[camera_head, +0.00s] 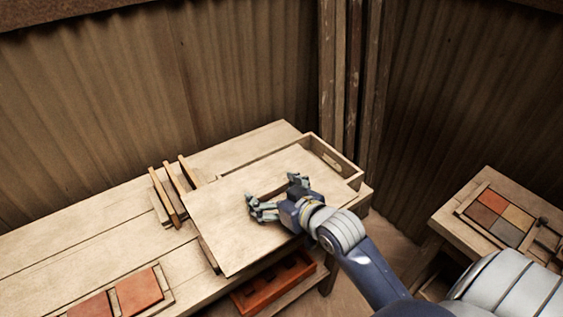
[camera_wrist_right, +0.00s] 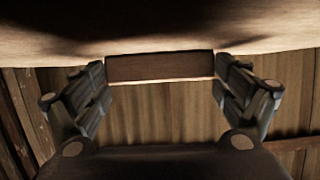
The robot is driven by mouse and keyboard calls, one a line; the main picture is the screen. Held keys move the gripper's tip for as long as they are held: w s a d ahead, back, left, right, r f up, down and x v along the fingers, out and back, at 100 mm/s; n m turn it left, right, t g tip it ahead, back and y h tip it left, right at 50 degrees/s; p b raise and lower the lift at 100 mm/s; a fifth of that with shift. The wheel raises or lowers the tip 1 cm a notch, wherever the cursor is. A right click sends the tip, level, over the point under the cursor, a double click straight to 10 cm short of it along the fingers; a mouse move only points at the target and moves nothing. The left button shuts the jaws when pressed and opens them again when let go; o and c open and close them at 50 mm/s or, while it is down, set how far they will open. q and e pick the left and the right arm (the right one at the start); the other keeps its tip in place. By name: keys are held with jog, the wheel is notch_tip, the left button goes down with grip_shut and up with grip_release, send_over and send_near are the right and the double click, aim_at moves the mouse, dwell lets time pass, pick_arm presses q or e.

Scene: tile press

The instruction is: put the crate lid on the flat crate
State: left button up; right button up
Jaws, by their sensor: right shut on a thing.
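The crate lid (camera_head: 233,212) is a pale, flat wooden board. It covers much of the flat crate (camera_head: 347,167), whose far right end wall with a hand slot shows beyond it. The lid sits skewed to the crate and reaches out past its near left side; whether it touches the rim I cannot tell. My right gripper (camera_head: 273,191) is over the lid, shut on its wooden grip bar. In the right wrist view the bar (camera_wrist_right: 160,67) lies between the fingers, against the lid's face (camera_wrist_right: 160,30). The crate's inside is mostly hidden. My left gripper is not in view.
Upright wooden slats (camera_head: 172,190) stand in a rack close to the lid's left corner. Red tiles (camera_head: 138,291) lie at the bench's front left. An orange-red tray (camera_head: 272,284) is on a shelf below. A side table (camera_head: 476,200) with coloured tiles stands right.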

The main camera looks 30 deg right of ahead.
aim_at(295, 162)
jog(key=d, duration=0.1)
jog(key=w+d, duration=0.1)
jog(key=d+p, duration=0.1)
jog(key=shift+w+d+r, duration=0.1)
jog(key=shift+w+r, duration=0.2)
jog(key=shift+r, duration=0.1)
jog(key=w+d, duration=0.2)
jog(key=d, duration=0.1)
jog(key=w+d+f+p, duration=0.1)
jog(key=w+d, duration=0.4)
jog(key=d, duration=0.1)
jog(key=shift+w+f+p, duration=0.25)
jog(key=shift+p, duration=0.1)
notch_tip(295, 162, down, 3)
jog(key=shift+w+r+p, duration=0.1)
jog(key=shift+r+p, duration=0.1)
jog(key=shift+p, duration=0.25)
jog(key=shift+f, duration=0.55)
jog(key=o, duration=1.2)
jog(key=shift+f, duration=0.2)
jog(key=shift+o, duration=0.2)
jog(key=shift+s+r, duration=0.1)
jog(key=shift+s, duration=0.1)
jog(key=b+v, duration=0.1)
jog(key=v, duration=1.1)
jog(key=shift+a, duration=0.1)
